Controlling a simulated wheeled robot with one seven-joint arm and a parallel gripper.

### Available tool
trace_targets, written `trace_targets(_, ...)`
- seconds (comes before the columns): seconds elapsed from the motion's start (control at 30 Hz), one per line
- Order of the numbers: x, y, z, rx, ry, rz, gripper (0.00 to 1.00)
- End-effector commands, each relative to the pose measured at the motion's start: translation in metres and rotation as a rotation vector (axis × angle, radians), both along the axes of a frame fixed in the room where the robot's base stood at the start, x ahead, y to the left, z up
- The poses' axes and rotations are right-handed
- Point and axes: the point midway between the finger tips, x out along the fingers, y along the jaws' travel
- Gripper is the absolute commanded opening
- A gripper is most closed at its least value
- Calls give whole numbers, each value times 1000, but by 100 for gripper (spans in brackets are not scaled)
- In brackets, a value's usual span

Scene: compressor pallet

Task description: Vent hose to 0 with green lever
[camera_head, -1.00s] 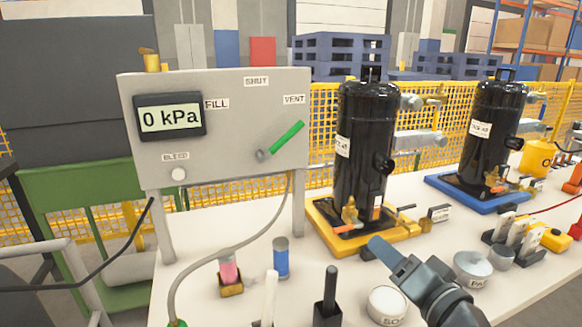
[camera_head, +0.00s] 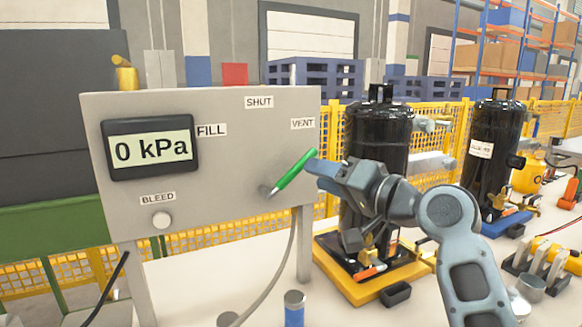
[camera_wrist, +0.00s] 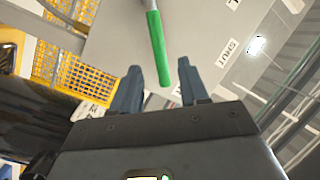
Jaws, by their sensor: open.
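The green lever (camera_head: 295,170) on the grey panel (camera_head: 240,115) points up and right, toward the VENT label (camera_head: 302,124). The gauge (camera_head: 151,147) on the panel reads 0 kPa. My gripper (camera_head: 315,168) is beside the lever's free end in the head view. In the wrist view the lever (camera_wrist: 157,45) comes down from the top, and its tip ends between the two open fingers of my gripper (camera_wrist: 160,85). The fingers look clear of the lever. The grey hose (camera_head: 270,275) hangs from below the panel, its lower end out of view.
A black compressor (camera_head: 378,130) on a yellow tray (camera_head: 385,291) stands right behind my arm. A second compressor (camera_head: 490,150) stands farther right. A blue-bodied cylinder (camera_head: 294,312) stands on the table below the panel.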

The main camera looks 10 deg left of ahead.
Motion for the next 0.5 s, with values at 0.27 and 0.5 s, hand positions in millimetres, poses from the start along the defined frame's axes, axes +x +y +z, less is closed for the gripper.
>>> trace_targets(0.27,26,34,0,-1,0,-1,44)
trace_targets(0.5,40,51,0,0,0,-1,44)
